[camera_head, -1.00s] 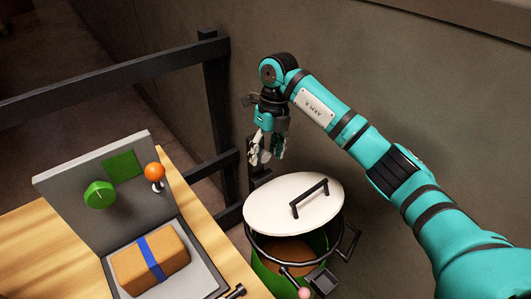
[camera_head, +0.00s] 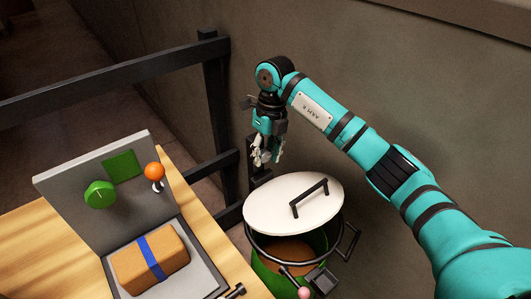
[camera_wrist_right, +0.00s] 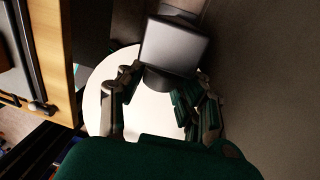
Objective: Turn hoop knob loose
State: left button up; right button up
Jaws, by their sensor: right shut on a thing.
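My right gripper (camera_head: 266,156) points down at the back left of a green drum (camera_head: 265,276), above the edge of its white lid (camera_head: 292,206). In the right wrist view its fingers (camera_wrist_right: 160,90) are closed in on a dark grey block with a rounded dark end (camera_wrist_right: 165,78), which looks like the hoop knob; the contact itself is partly hidden. A black hoop (camera_head: 290,260) runs round the drum's top. The lid, with a black bar handle, sits raised above the hoop, and brown contents show below it. My left gripper is not in view.
A wooden table (camera_head: 40,255) at left holds a grey panel with a green knob (camera_head: 99,194) and orange ball (camera_head: 155,172), and a brown ream with a blue band (camera_head: 150,262). A dark rail (camera_head: 110,75) and wall (camera_head: 440,130) stand behind. A pink ball (camera_head: 304,294) is low front.

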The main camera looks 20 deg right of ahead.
jog(key=shift+a+t+h, duration=0.15)
jog(key=shift+t+h, duration=0.65)
jog(key=shift+h, duration=1)
jog(key=o, duration=1.2)
jog(key=shift+r, duration=0.1)
jog(key=v, duration=1.2)
